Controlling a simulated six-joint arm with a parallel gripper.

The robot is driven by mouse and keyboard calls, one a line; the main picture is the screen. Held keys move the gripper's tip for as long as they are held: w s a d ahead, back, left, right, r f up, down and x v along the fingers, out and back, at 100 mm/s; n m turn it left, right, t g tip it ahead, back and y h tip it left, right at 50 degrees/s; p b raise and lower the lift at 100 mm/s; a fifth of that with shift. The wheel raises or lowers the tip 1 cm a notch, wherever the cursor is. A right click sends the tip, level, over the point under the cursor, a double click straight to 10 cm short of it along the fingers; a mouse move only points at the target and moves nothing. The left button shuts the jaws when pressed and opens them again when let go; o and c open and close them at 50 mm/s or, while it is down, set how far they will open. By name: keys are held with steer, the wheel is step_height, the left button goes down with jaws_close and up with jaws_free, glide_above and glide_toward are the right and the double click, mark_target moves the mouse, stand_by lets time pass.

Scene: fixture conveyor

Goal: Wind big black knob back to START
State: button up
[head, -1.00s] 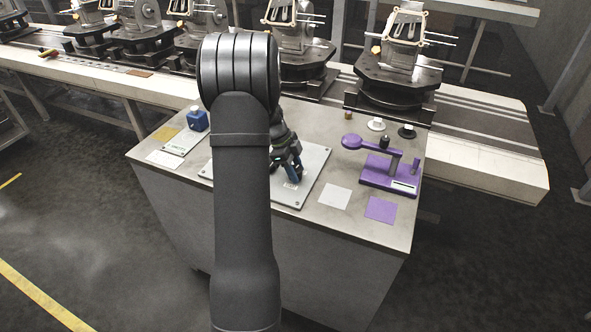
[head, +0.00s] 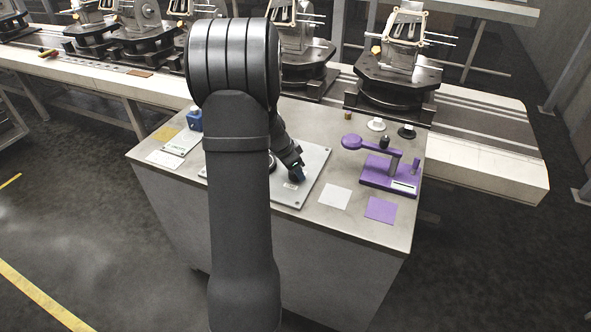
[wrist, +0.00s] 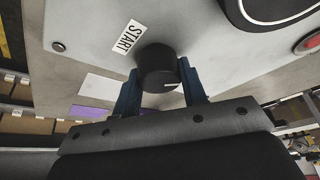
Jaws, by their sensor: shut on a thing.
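The black knob (wrist: 157,66) stands on a light grey panel, which also shows in the head view (head: 316,166). A white START label (wrist: 129,37) lies on the panel at the knob's upper left in the wrist view. A short white mark shows on the knob's lower right, on the side away from the label. My gripper (wrist: 160,80) has its blue fingers on either side of the knob, shut on it. In the head view my gripper (head: 297,174) is low over the panel's right part, and the knob is hidden there.
In the wrist view, a large black round part (wrist: 272,8) and a red button (wrist: 308,42) sit on the same panel. In the head view, a purple lever stand (head: 388,178) is to the right and a blue block (head: 195,118) to the left. Pale and purple squares lie in front.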

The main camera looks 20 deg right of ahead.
steer(key=n+t, duration=0.1)
steer(key=n, duration=0.2)
steer(key=n+t+y, duration=0.1)
steer(key=n, duration=0.3)
steer(key=shift+t, duration=0.3)
steer(key=n+y, duration=0.1)
steer(key=n, duration=0.2)
steer(key=shift+n+t, duration=0.4)
steer(key=n+y, duration=0.1)
steer(key=n, duration=0.2)
steer(key=shift+n+t+y, duration=0.3)
steer(key=shift+n+y, duration=0.1)
steer(key=n+y, duration=0.1)
steer(key=n, duration=0.2)
steer(key=n+y, duration=0.1)
steer(key=n, duration=0.3)
steer(key=shift+y, duration=0.3)
steer(key=n+g+y, duration=0.1)
steer(key=n, duration=0.2)
steer(key=n+g, duration=0.1)
steer(key=n, duration=0.2)
steer(key=shift+n+y, duration=0.3)
steer(key=shift+y, duration=0.1)
steer(key=o, duration=1)
steer(key=shift+c, duration=0.2)
steer(key=v, duration=1.7)
steer(key=shift+w+d+r, duration=0.15)
steer(key=shift+w+r, duration=0.1)
steer(key=shift+w, duration=0.05)
